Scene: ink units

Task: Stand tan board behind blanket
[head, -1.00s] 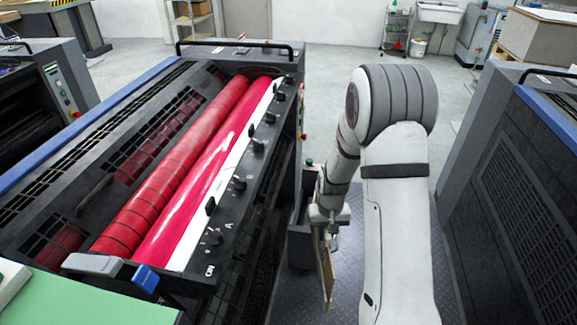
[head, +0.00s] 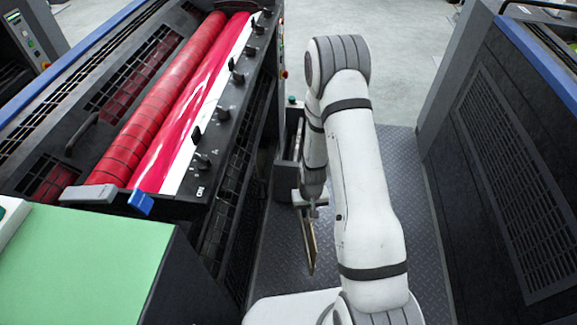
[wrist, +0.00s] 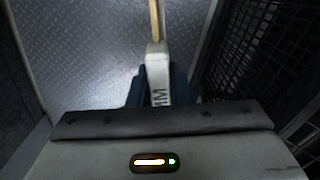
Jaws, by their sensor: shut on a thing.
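My gripper (head: 309,205) is low over the floor plate, right of the press. It is shut on the tan board (head: 312,250), a thin panel seen nearly edge-on and hanging down below it. In the wrist view, the gripper (wrist: 157,62) holds the tan board (wrist: 155,20), whose narrow edge points away from me. I cannot tell whether the board's lower end touches the floor. I cannot make out for sure which thing is the blanket.
The press with red and magenta rollers (head: 185,110) stands at left, with a green-topped surface (head: 80,260) in front. Another dark unit (head: 505,150) stands at right. A grey holder (head: 287,178) stands beside the press, behind my gripper.

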